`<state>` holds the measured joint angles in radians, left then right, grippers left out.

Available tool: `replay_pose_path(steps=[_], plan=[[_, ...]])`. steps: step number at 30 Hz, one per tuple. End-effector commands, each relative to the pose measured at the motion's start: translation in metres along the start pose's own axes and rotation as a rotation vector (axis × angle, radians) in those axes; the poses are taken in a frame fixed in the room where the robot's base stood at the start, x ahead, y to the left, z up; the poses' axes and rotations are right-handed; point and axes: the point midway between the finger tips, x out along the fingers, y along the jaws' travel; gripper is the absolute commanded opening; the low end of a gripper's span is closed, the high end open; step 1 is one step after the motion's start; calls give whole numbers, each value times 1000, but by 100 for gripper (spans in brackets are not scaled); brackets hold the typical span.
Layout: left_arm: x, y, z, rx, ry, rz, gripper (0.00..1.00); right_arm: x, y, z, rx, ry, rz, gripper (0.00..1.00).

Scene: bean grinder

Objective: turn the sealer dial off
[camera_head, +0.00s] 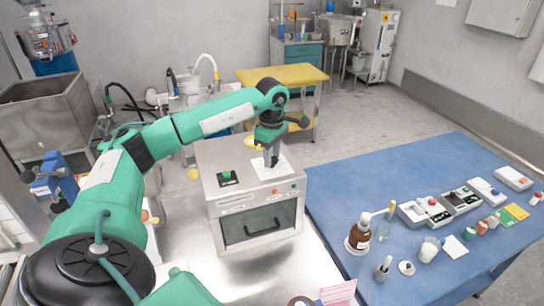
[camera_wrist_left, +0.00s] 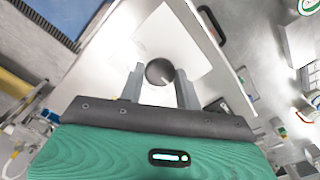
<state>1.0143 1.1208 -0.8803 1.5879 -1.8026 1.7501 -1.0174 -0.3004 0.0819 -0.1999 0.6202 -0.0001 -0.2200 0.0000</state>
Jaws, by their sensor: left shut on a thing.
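The sealer (camera_head: 212,187) is a light grey box with a dark front window and handle, standing on the metal counter. My left gripper (camera_head: 270,160) reaches down onto its top from above, over a white plate (camera_head: 284,171). In the left wrist view the dial (camera_wrist_left: 160,72) is a dark round knob with a light mark, and the two fingers are closed on its sides. In the head view the fingers mostly hide the dial. My right gripper is in neither view.
A green button on a black plate (camera_head: 228,179) sits on the sealer's top, left of the gripper. The blue table (camera_head: 400,170) to the right holds a brown bottle (camera_head: 359,234), jars and small devices. A yellow-topped cart (camera_head: 290,75) stands behind.

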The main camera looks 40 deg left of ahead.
Motion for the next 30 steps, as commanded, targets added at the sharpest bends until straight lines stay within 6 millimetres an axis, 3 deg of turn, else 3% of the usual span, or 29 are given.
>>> replay_pose_path(steps=[15,16,19,30], plan=[[-2,1,-1,-24,0,4,11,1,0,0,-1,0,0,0],[-2,1,-1,-24,0,4,36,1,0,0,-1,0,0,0],[-2,1,-1,-24,0,4,55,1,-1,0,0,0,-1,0],[-4,1,0,-22,0,3,55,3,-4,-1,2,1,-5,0]])
